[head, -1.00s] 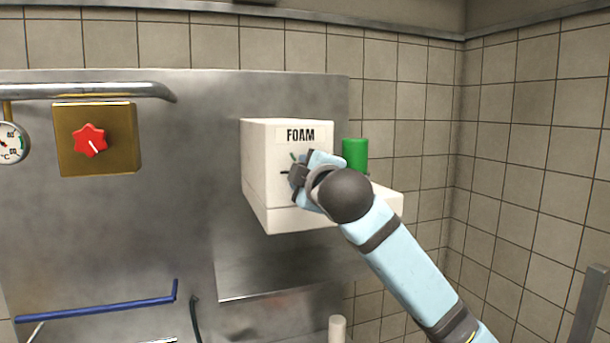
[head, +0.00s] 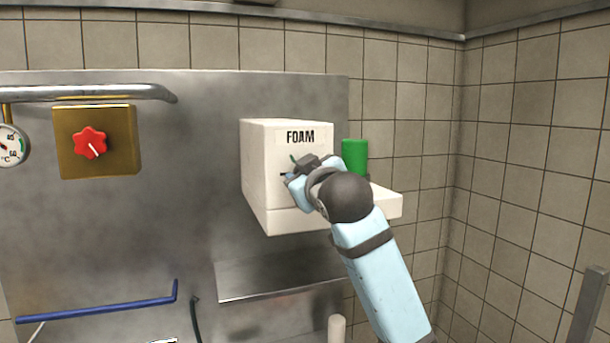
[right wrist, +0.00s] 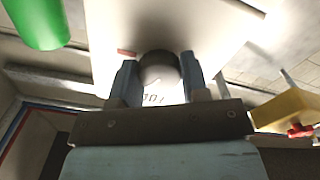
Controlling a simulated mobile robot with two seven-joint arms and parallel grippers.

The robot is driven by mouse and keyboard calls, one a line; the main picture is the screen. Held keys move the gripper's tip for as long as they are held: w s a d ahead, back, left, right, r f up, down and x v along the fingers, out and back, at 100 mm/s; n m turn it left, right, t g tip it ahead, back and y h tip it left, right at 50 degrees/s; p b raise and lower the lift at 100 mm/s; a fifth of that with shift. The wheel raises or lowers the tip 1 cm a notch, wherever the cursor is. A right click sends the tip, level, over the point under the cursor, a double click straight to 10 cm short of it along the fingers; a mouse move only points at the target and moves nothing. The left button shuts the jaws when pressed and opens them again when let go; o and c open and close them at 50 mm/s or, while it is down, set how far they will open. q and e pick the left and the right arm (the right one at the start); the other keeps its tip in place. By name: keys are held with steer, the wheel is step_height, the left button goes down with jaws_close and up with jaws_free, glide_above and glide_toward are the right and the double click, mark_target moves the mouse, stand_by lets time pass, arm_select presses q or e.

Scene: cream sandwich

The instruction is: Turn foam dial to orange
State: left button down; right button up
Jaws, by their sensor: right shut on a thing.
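The white box labelled FOAM (head: 262,175) is mounted on the steel panel in the head view. My right gripper (head: 302,168) is at its front face and covers most of the dial there. In the right wrist view the dark round foam dial (right wrist: 159,68) sits between the two fingers of the right gripper (right wrist: 158,85), which is shut on it. A small green mark (head: 293,158) shows beside the gripper in the head view. A bit of red-orange (right wrist: 127,52) shows beside the dial in the wrist view. The dial's pointer is hidden. My left gripper is not in view.
A green cylinder (head: 355,155) stands right of the box on a white ledge (head: 388,203). A red knob (head: 90,144) on a brass plate (head: 123,142), a gauge (head: 10,144) and a steel pipe (head: 80,92) are at the left. A steel shelf (head: 280,278) is below the box.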

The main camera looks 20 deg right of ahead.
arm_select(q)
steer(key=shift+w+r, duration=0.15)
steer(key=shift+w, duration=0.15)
arm_select(e)
steer(key=shift+f, duration=0.1)
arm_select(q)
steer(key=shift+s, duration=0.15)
arm_select(e)
steer(key=o, duration=0.8)
steer(key=shift+o, duration=0.6)
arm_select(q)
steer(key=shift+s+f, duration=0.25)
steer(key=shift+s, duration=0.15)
arm_select(e)
steer(key=shift+s, duration=0.15)
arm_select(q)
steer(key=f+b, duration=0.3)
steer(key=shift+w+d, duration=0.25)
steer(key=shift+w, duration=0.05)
arm_select(e)
steer(key=s, duration=1.3)
steer(key=shift+s+d, duration=0.2)
steer(key=shift+s, duration=0.15)
